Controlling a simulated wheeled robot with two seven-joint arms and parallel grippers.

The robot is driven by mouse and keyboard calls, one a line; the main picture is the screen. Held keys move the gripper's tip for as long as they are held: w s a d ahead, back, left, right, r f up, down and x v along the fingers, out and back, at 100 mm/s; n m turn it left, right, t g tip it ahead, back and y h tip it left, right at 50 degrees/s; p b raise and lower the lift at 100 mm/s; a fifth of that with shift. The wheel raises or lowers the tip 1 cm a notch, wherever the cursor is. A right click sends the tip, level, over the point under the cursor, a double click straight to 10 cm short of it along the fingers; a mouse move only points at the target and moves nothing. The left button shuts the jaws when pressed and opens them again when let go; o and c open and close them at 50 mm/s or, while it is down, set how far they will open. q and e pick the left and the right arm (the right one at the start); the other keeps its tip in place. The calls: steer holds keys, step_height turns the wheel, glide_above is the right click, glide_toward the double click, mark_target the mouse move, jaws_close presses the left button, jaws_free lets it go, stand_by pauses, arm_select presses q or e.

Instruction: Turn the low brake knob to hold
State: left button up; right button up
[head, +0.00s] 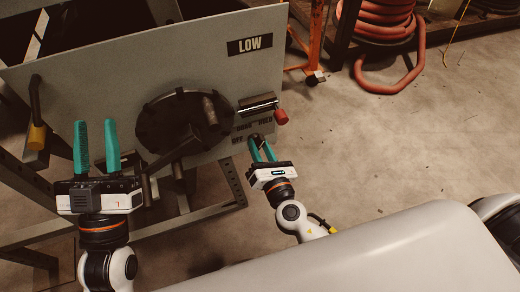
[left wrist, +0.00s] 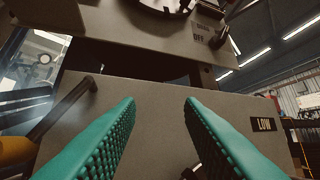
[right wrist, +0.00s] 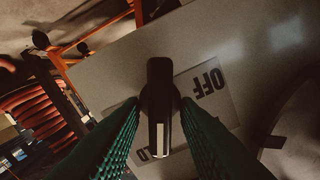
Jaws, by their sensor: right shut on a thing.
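The low brake knob (right wrist: 160,85) is a dark bar handle on the grey panel (head: 90,60) below the LOW sign (head: 250,44). In the right wrist view its light stripe points down, away from the upside-down OFF label (right wrist: 209,86). A partly hidden label ending in D lies by its lower left side. My right gripper (head: 259,143) is shut on the knob, with a finger on each side. The fingers largely hide the knob in the head view. My left gripper (head: 97,148) is open and empty in front of the panel's left part.
A dark round wheel (head: 183,122) with a handle is on the panel between my grippers. A red-ended lever (head: 281,117) sticks out just above the right gripper. A yellow-ended handle (head: 37,135) hangs at the left. A red hose reel (head: 385,25) stands behind.

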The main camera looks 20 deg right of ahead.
arm_select(q)
steer(key=shift+s+r+t, duration=0.6)
steer(key=shift+r, duration=0.05)
arm_select(e)
steer(key=shift+m, duration=0.5)
arm_select(q)
steer(key=shift+h, duration=0.4)
arm_select(e)
steer(key=o, duration=0.6)
arm_select(q)
steer(key=shift+y, duration=0.3)
arm_select(e)
steer(key=shift+s, duration=0.1)
